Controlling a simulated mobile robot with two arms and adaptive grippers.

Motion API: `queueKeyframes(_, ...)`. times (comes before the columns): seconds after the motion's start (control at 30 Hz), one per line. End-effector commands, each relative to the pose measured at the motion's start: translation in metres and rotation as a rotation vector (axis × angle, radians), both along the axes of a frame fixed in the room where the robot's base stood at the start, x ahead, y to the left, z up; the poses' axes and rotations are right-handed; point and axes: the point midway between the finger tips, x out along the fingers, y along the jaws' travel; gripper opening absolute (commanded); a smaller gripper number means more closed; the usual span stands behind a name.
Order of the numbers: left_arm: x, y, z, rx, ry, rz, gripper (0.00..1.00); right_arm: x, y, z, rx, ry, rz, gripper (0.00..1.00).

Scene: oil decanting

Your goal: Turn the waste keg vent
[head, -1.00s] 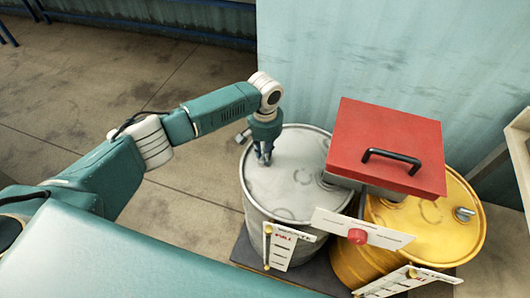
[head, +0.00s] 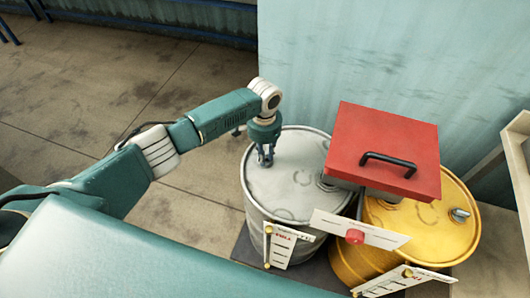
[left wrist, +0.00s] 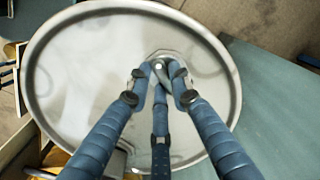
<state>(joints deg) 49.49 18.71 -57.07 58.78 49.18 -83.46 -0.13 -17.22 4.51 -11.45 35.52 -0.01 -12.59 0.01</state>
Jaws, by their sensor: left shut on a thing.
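A grey metal keg (head: 300,180) stands upright with a round lid. My left gripper (head: 266,158) reaches down to the far-left part of this lid. In the left wrist view, the fingers of my left gripper (left wrist: 160,70) close around a small metal vent (left wrist: 160,61) near the lid's rim. The fingers hide much of the vent. A yellow keg (head: 430,235) stands to the right of the grey one, with a metal fitting (head: 459,215) on its lid. My right gripper is not in view.
A red box with a black handle (head: 385,140) sits above the two kegs. A white panel with a red knob (head: 355,237) and white gauge plates (head: 281,247) are in front. A pale blue wall (head: 400,60) rises behind. Open floor (head: 185,215) lies left.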

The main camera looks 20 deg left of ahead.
Motion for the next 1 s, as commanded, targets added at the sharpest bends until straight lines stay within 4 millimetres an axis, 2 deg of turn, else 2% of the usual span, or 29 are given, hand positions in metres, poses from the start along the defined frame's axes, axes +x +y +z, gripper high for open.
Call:
queueKeyframes(0.4, 0.0005, 0.0023, 0.0013, -0.002, -0.002, -0.395, 0.0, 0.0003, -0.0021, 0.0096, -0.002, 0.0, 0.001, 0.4)
queueKeyframes(1.0, 0.0028, 0.0058, 0.0009, -0.001, -0.004, -0.908, 0.0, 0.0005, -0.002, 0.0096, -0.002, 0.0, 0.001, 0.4)
